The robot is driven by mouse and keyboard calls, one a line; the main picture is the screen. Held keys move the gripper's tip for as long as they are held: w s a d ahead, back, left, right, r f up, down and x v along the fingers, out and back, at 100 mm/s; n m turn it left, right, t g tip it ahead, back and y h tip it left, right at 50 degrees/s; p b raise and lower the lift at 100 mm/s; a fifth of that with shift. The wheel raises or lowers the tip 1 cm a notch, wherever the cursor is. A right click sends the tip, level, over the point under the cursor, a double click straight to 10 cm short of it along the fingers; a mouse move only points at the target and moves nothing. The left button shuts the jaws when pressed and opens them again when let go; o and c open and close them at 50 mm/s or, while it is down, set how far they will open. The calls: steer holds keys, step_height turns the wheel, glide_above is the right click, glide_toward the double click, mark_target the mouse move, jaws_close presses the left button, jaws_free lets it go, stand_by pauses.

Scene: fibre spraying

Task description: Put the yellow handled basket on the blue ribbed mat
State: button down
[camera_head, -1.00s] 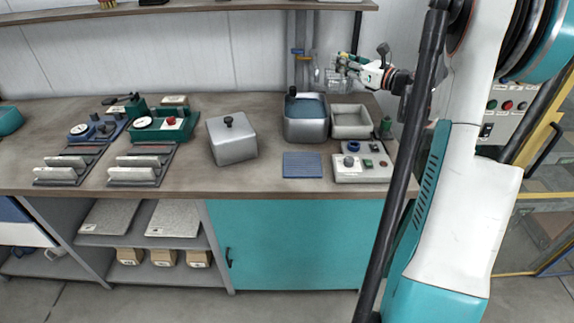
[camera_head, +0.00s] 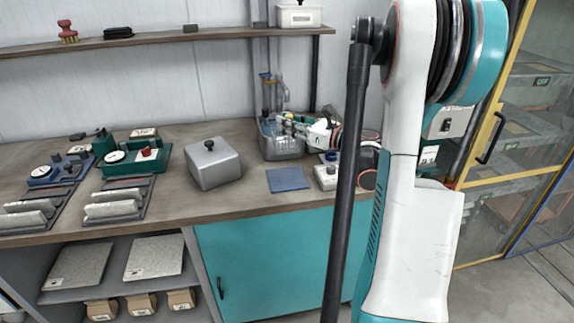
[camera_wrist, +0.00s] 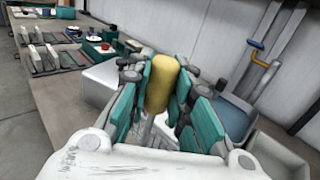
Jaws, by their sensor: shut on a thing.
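In the wrist view my gripper (camera_wrist: 160,90) is shut on the yellow handle of the basket (camera_wrist: 160,84), which stands between the green finger pads. Only a little of the grey basket body shows below the handle. In the head view my gripper (camera_head: 284,123) appears in front of or over the metal tank (camera_head: 280,150); the basket is too small and covered there to make out clearly. The blue ribbed mat (camera_head: 288,180) lies flat and bare on the bench, in front of the tank. It is not seen in the wrist view.
A lidded metal box (camera_head: 214,166) stands left of the mat, and a small control box (camera_head: 326,178) stands close on its right. The wrist view shows the tank with blue inside (camera_wrist: 234,116) and a pale tray (camera_wrist: 280,153) on the right. A post with clamps rises behind.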

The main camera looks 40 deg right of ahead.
step_height(320, 180, down, 12)
steer(key=b, duration=0.4)
steer(key=shift+r, duration=0.2)
steer(key=shift+f, duration=0.1)
steer(key=c, duration=1.5)
jaws_free()
steer(key=shift+o, duration=0.2)
steer(key=p+v, duration=0.3)
steer(key=v, duration=0.9)
